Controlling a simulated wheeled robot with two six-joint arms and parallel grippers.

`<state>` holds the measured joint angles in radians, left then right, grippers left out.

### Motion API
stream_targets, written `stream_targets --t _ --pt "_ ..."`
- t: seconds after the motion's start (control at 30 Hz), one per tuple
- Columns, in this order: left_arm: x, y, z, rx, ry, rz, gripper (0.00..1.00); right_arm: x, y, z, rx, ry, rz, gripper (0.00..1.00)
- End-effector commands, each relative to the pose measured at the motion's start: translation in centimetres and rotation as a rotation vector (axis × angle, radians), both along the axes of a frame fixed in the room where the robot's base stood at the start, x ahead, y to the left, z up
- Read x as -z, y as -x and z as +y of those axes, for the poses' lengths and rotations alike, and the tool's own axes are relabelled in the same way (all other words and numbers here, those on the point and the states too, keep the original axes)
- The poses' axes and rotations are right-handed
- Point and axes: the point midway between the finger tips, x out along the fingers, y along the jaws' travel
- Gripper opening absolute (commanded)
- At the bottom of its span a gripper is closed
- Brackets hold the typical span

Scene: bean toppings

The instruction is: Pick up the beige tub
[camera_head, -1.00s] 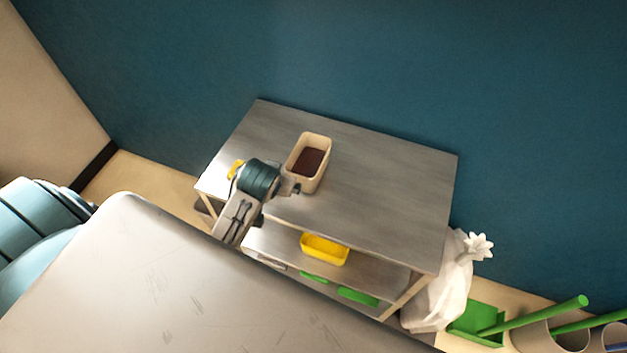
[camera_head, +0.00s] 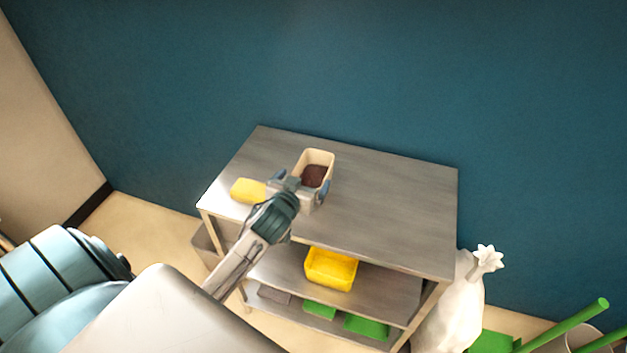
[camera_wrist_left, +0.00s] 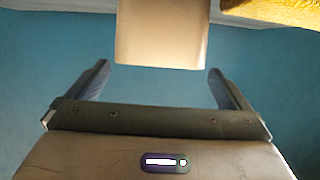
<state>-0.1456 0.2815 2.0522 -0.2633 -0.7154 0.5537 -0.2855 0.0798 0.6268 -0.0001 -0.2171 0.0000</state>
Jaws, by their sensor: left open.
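The beige tub (camera_head: 318,157) stands on the table top, with dark brown contents inside. Its near end is partly hidden by my left gripper (camera_head: 303,184) in the head view. The gripper is open, with its fingers spread at the near end of the tub. In the left wrist view the tub (camera_wrist_left: 161,34) is centred ahead, between the lines of the two open fingers (camera_wrist_left: 158,82). The tub's lower edge there reaches about level with the fingertips; I cannot tell whether they touch it. My right gripper is not in view.
A yellow item (camera_head: 248,190) lies left of the tub on the metal table (camera_head: 390,205). A white sack (camera_head: 455,305) stands at the right. The table's right half is clear.

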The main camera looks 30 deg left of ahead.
Motion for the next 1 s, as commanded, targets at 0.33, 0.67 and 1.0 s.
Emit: stream_targets --t 0.33,0.67,1.0 --pt "1.3 -3.4 0.6 -0.002 0.000 0.002 1.00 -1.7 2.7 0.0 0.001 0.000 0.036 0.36" --pt "2.2 -5.0 1.0 0.000 0.000 0.002 1.00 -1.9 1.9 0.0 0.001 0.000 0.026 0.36" --pt "2.1 -5.0 1.0 0.000 0.000 0.002 0.53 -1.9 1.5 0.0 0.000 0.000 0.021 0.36"
